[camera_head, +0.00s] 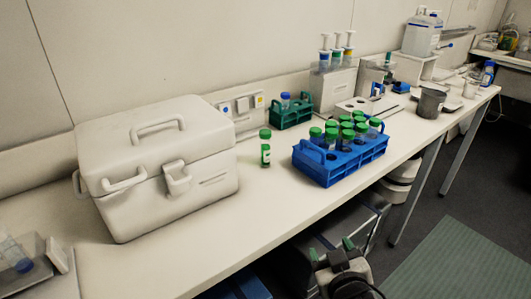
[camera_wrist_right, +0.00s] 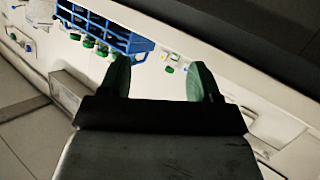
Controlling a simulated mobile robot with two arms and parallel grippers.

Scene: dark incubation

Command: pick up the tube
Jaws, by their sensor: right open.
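A single tube with a green cap (camera_head: 265,148) stands upright on the bench between the white cool box and the blue rack. My right gripper (camera_head: 331,250) is low in the head view, in front of the bench edge and well apart from the tube. Its two green fingers are spread with nothing between them, as the right wrist view (camera_wrist_right: 160,82) also shows. A small green spot in the wrist view lies beyond the fingers; I cannot tell if it is this tube. My left gripper is not in view.
A blue rack (camera_head: 342,170) with several green-capped tubes stands right of the lone tube. A closed white cool box (camera_head: 160,165) stands left. A green rack (camera_head: 290,115) is behind, near the wall.

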